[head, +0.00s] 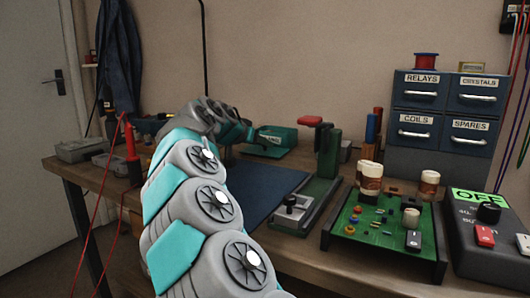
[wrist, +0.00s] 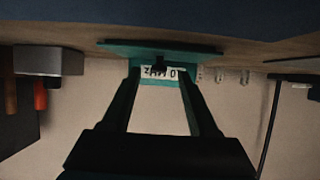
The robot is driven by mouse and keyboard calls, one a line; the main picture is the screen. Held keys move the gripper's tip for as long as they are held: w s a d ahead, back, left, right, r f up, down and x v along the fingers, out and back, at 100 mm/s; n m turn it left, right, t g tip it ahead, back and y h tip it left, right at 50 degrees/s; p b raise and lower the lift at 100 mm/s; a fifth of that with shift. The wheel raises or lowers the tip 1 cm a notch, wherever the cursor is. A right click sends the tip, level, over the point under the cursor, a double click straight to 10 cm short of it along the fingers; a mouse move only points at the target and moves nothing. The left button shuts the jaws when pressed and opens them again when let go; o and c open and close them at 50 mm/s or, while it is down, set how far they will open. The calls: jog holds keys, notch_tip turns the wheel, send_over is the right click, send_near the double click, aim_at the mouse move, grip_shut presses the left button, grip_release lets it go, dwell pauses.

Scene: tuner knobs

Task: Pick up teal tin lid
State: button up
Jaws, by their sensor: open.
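The teal tin lid (wrist: 120,48) shows in the wrist view as a flat teal plate, with a small dark knob at its middle. In the head view it is a flat teal piece (head: 262,152) at the far side of the bench, by a teal tin (head: 283,136) with a white label. My gripper (wrist: 161,76) is open and empty in the wrist view. Its two dark fingers point at the lid, with the knob and label showing between their tips. I cannot tell the remaining distance. In the head view my gripper (head: 243,138) is just left of the tin, partly behind my arm.
The wrist view is upside down. A green post stand (head: 327,150) is right of the tin. A circuit board tray (head: 385,222) and drawer cabinet (head: 440,110) stand further right. A thin dark pole (head: 204,50) rises behind my arm. The blue mat (head: 262,190) looks mostly clear.

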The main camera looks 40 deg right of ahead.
aim_at(265, 148)
jog(key=x, duration=0.2)
jog(key=shift+d+f, duration=0.1)
jog(key=shift+d, duration=0.2)
grip_shut()
dwell(0.3)
